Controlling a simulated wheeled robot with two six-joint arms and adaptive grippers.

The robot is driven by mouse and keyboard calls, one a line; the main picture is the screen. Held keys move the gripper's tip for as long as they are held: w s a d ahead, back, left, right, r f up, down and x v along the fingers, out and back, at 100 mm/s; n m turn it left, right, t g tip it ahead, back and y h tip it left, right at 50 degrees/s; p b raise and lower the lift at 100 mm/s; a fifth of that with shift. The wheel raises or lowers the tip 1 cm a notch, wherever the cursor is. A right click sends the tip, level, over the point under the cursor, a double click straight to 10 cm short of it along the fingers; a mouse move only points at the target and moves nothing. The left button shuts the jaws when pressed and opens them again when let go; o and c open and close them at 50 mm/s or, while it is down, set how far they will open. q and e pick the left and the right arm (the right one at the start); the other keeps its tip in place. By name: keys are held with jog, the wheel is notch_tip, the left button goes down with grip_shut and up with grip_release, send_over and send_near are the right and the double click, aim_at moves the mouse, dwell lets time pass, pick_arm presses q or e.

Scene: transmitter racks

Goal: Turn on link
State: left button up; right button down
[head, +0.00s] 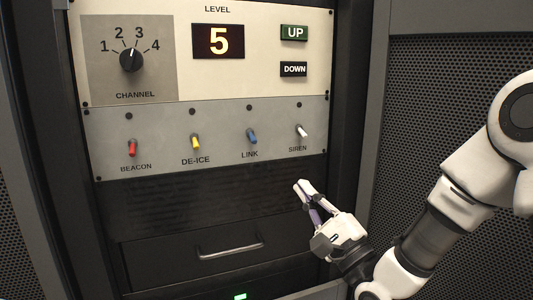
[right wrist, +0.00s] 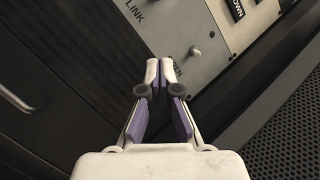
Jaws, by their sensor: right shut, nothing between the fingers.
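The LINK switch (head: 251,136) is a small toggle with a blue tip, third from the left in the switch row, above its printed label. I cannot tell clearly which way it is thrown. A dark round lamp (head: 248,107) sits above it. My right gripper (head: 304,187) is shut and empty, below and right of LINK, just under the SIREN switch and apart from the panel's switches. In the right wrist view its fingertips (right wrist: 160,70) are close together; the LINK label (right wrist: 134,12) shows at the top edge, but the blue toggle is out of frame. My left gripper is not in view.
Red BEACON (head: 132,148), yellow DE-ICE (head: 195,142) and white SIREN (head: 301,131) toggles flank LINK. Above are the CHANNEL knob (head: 131,60), a display reading 5 (head: 219,41), and UP (head: 295,33) and DOWN (head: 294,69) buttons. A drawer handle (head: 229,250) protrudes below.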

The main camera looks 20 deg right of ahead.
aim_at(252, 138)
jog(key=p+x, duration=0.1)
jog(key=x, duration=0.7)
jog(key=shift+w+a+r, duration=0.15)
jog(key=shift+w+r, duration=0.1)
jog(key=a+r, duration=0.2)
jog(key=a, duration=0.1)
jog(key=shift+p, duration=0.4)
jog(key=shift+s+a+r, duration=0.15)
jog(key=shift+s+a, duration=0.05)
jog(key=shift+a, duration=0.15)
jog(key=shift+w+d, duration=0.1)
jog(key=shift+d, duration=0.1)
jog(key=shift+a, duration=0.1)
